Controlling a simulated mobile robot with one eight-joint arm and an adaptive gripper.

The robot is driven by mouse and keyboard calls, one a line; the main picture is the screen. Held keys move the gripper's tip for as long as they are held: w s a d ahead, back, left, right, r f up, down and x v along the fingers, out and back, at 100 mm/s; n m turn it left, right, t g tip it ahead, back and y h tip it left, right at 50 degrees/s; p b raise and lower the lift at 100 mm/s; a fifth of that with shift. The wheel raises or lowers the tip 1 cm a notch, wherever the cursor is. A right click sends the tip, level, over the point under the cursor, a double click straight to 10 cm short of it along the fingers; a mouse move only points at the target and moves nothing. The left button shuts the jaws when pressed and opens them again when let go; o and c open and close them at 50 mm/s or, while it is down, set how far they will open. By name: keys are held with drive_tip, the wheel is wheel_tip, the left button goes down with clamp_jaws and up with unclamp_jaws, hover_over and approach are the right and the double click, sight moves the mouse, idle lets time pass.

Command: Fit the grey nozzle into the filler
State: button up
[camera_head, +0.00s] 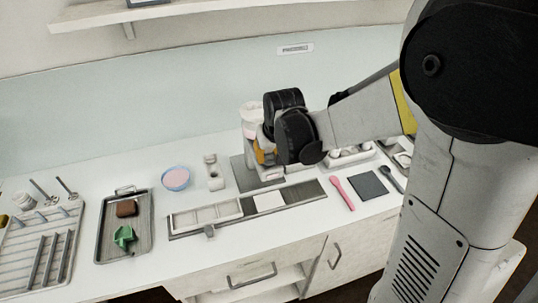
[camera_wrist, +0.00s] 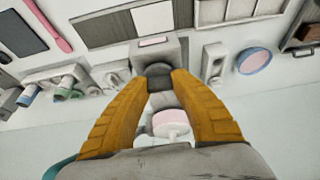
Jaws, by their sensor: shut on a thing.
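The filler (camera_head: 251,112) stands at the back middle of the counter, a pale machine with a pink-topped hopper. My arm's end covers much of it. My gripper (camera_head: 263,152) is right at the filler's front. In the wrist view, my gripper's yellow fingers (camera_wrist: 159,76) are shut on the dark grey nozzle (camera_wrist: 159,70), directly in front of the filler's grey body (camera_wrist: 172,49). The pink hopper top (camera_wrist: 170,122) shows between the fingers. Whether the nozzle is seated in the filler or only touching it, I cannot tell.
A long grey tray (camera_head: 236,218) lies in front of the filler. A pink bowl (camera_head: 175,179) and a small white stand (camera_head: 214,181) are to its left. A pink spatula (camera_head: 342,193) and a dark square mat (camera_head: 369,185) lie right. A tray (camera_head: 143,240) with brown and green pieces is farther left.

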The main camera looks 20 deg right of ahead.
drive_tip(key=shift+f, duration=0.15)
drive_tip(key=o, duration=1.1)
drive_tip(key=shift+r+p, duration=2.15)
drive_tip(key=shift+r, duration=0.9)
drive_tip(key=shift+s+f, duration=0.1)
drive_tip(key=shift+s, duration=0.05)
drive_tip(key=shift+s+f+b, duration=0.1)
drive_tip(key=shift+s+b, duration=0.25)
drive_tip(key=shift+b, duration=0.4)
drive_tip(key=s+f+t+b, duration=0.1)
drive_tip(key=s+f+b, duration=0.3)
drive_tip(key=s+b, duration=0.4)
drive_tip(key=s+f+t+b, duration=0.1)
drive_tip(key=s+f+b, duration=0.4)
drive_tip(key=s+b, duration=0.3)
drive_tip(key=s, duration=0.3)
drive_tip(key=shift+t+b, duration=0.4)
